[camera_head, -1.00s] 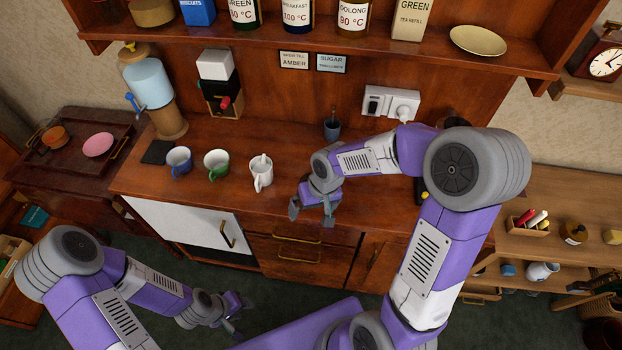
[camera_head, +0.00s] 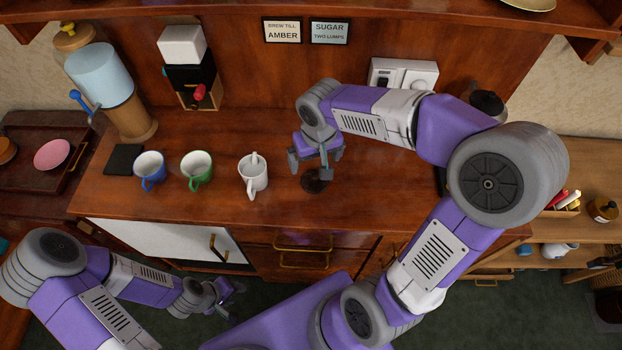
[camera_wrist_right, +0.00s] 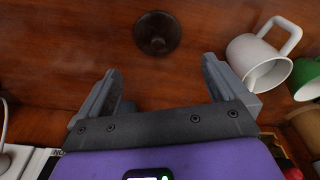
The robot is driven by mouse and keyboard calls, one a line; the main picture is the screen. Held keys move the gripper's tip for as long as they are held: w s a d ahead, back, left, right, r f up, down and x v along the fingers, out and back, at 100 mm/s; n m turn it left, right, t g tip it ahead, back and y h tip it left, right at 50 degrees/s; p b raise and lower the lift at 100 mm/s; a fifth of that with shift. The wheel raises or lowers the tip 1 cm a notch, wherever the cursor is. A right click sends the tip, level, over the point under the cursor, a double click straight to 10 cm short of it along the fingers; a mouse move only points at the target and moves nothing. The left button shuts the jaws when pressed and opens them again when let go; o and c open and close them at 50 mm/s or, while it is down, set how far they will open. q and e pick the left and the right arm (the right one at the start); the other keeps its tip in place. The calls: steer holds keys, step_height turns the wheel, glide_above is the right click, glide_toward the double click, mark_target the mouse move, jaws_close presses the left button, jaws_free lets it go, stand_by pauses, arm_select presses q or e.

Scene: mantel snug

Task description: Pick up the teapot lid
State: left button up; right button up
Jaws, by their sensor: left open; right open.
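A small, round, dark brown piece (camera_head: 316,183) that looks like the teapot lid lies on the wooden counter. It also shows in the right wrist view (camera_wrist_right: 157,32), with a knob-like middle. My right gripper (camera_head: 317,166) is open and empty above the counter, close to the lid and partly covering it in the head view. In the wrist view the lid lies beyond the open fingers (camera_wrist_right: 160,72), not between them. My left gripper (camera_head: 226,302) is open and empty, low in front of the cupboard. A dark pot (camera_head: 487,103) at the back right is mostly hidden by my right arm.
A green mug (camera_head: 197,168) and a blue mug (camera_head: 149,170) stand further left, beside a dark mat (camera_head: 124,159). A dispenser (camera_head: 112,90) stands at the back left.

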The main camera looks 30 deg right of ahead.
mark_target(315, 176)
steer(key=shift+s+f, duration=0.1)
steer(key=shift+f, duration=0.85)
step_height(315, 176, down, 5)
steer(key=b, duration=0.2)
steer(key=shift+s+f+b, duration=0.1)
steer(key=shift+s+b, duration=0.05)
steer(key=shift+b, duration=0.25)
steer(key=shift+f, duration=0.2)
steer(key=shift+r, duration=0.1)
steer(key=c, duration=1)
